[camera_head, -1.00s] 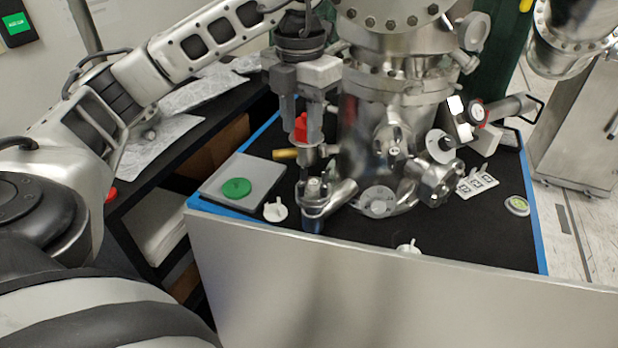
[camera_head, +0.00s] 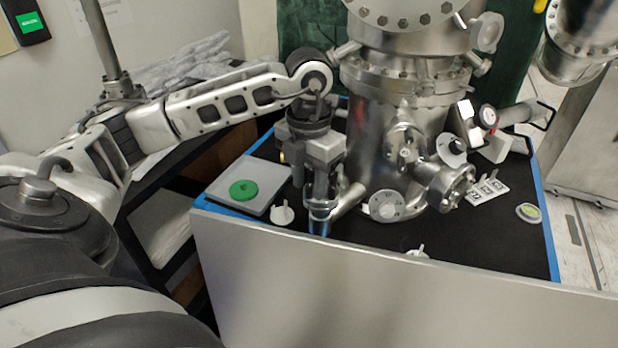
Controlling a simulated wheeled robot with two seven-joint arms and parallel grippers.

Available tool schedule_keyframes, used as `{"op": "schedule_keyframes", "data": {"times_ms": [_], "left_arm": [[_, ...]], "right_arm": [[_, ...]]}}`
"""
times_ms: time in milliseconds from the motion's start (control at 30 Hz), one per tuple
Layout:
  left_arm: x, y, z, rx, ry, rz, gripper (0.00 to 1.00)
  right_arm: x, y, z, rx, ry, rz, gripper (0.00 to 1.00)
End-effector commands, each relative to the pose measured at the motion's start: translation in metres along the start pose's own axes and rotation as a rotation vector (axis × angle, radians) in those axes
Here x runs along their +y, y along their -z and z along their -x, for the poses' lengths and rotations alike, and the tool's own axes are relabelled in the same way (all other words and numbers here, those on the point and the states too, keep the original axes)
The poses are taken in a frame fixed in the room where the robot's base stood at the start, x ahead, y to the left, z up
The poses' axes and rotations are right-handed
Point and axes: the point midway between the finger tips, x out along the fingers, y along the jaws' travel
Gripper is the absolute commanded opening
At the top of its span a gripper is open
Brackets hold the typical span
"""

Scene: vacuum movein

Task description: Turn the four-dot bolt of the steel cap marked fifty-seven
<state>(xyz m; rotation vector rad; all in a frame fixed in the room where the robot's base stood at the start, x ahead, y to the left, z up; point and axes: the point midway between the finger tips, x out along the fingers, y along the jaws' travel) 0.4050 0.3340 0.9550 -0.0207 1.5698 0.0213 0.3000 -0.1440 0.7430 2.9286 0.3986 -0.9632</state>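My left gripper (camera_head: 322,182) points down over the steel port at the left foot of the chamber. Its fingers reach the port's top, and I cannot see what is between them or whether they are closed. The port (camera_head: 321,211) shows only its lower part below the fingers. A round steel cap (camera_head: 389,207) sits low on the chamber's front, and more flanged caps show higher (camera_head: 405,148) and to the right (camera_head: 458,187). No number or dots on any cap can be read. My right gripper is not in view.
The steel chamber (camera_head: 375,130) stands on a black table with blue edges. A grey plate with a green disc (camera_head: 243,190) lies at left. White knobbed pieces (camera_head: 282,214) (camera_head: 418,253), a marked white strip (camera_head: 487,191) and a round tin (camera_head: 528,212) lie around it.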

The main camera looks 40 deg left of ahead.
Motion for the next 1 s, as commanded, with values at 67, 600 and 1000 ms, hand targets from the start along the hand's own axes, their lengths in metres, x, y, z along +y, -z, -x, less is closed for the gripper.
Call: {"op": "schedule_keyframes", "data": {"times_ms": [67,600,1000], "left_arm": [[0.0002,0.0001,-0.0001,0.0,0.0,0.0,0.35],[-0.0002,-0.0002,-0.0025,-0.001,0.001,-0.161,0.0],[-0.0002,0.0002,0.0006,0.001,0.001,-0.4,0.0]], "right_arm": [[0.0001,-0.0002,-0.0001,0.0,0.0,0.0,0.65],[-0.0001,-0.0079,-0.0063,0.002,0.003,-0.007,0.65],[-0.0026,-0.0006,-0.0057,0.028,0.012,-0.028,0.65]]}}
